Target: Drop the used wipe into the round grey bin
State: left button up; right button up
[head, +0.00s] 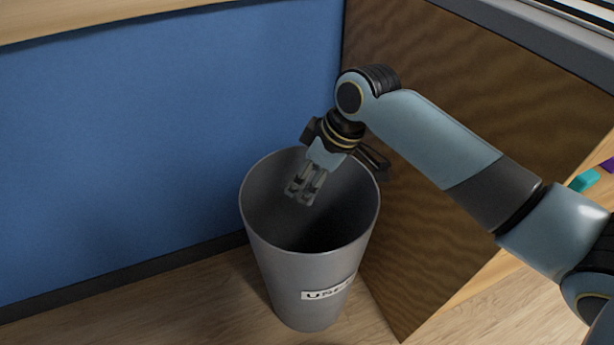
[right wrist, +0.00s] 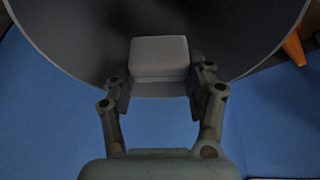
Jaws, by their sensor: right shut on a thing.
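The round grey bin (head: 285,265) stands upright on the floor, a partly readable white label on its front. My right gripper (head: 303,192) points down inside the bin's open mouth, below the far rim. In the right wrist view, my right gripper (right wrist: 160,88) is shut on a light grey, block-shaped thing, taken as the used wipe (right wrist: 158,57). The dark inside of the bin (right wrist: 75,35) lies behind it. In the head view the wipe cannot be made out clearly at the fingertips. The bin's bottom is in shadow. My left gripper is not in view.
A blue panel (head: 160,140) stands behind the bin, and a brown wood panel (head: 455,110) stands close to its right. Bare wooden floor (head: 190,305) lies in front and left. A teal thing (head: 584,180) sits at the far right. An orange thing (right wrist: 295,47) shows in the wrist view.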

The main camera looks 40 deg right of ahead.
aim_at(307, 179)
jog(key=o, duration=1.1)
jog(key=shift+r, duration=0.2)
notch_tip(307, 179, up, 4)
jog(key=p, duration=0.4)
jog(key=shift+f, duration=0.2)
notch_tip(307, 179, up, 3)
jog(key=p, duration=0.4)
jog(key=shift+r+p, duration=0.2)
jog(key=shift+p, duration=0.1)
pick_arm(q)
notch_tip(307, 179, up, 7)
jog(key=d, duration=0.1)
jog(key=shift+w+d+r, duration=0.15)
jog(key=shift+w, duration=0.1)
pick_arm(e)
jog(key=shift+f, duration=0.25)
